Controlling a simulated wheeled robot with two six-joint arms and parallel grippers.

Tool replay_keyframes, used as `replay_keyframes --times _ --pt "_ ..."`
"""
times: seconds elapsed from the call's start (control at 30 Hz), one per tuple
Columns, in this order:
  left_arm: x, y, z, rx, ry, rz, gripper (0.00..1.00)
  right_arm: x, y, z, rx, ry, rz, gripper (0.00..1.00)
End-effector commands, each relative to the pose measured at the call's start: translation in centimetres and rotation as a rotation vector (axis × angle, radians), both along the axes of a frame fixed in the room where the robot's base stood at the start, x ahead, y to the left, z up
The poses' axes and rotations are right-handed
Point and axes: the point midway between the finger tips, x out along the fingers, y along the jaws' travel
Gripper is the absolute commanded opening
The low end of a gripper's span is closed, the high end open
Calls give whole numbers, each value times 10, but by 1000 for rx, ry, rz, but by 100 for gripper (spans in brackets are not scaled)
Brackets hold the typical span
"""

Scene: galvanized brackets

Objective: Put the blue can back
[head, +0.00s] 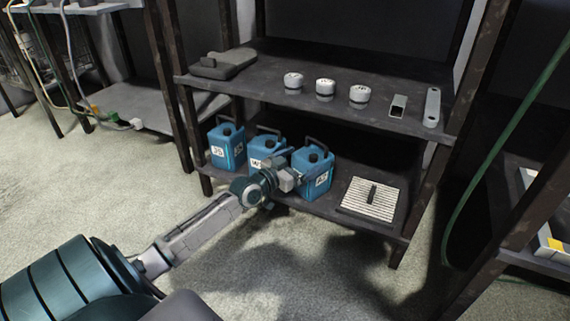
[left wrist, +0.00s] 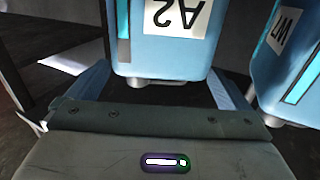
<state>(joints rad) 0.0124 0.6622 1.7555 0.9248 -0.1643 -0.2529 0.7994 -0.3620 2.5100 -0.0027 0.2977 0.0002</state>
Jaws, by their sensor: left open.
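Three blue cans with dark handles and caps stand in a row on the lower shelf: the left can (head: 227,146), the middle can (head: 262,146) and the right can (head: 314,165). The right can carries a white A2 label, which also shows on the can (left wrist: 165,45) in the left wrist view. My left gripper (head: 303,179) is open at the front of the A2 can. Contact cannot be told. My right gripper is not in view.
The middle can (left wrist: 285,60) is close beside the right finger in the left wrist view. A striped pad (head: 370,199) lies right of the cans on the lower shelf. The upper shelf (head: 260,85) holds small white-topped pots and metal pieces. Rusty posts frame the rack.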

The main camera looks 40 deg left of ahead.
Motion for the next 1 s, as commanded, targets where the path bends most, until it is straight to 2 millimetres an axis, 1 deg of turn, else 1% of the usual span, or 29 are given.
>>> replay_keyframes --times 0.03,0.1,0.3,0.4,0.6,0.87,0.93,0.97,1.0 --pt "-10 1 4 3 6 -2 100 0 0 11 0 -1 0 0" --pt "-22 4 4 4 5 0 100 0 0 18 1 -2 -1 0" --pt "-48 8 3 2 5 0 100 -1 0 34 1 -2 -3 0" --pt "-57 9 2 1 3 -1 100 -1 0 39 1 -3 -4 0" --pt "-64 10 1 -1 0 -1 100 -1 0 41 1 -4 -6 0" --pt "-64 10 0 -1 -1 -1 100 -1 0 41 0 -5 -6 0" --pt "-64 7 4 -4 -10 -3 100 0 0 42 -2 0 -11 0" --pt "-65 4 9 -5 -19 -5 100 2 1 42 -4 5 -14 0" --pt "-65 -2 18 -8 -42 -8 100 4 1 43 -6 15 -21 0"
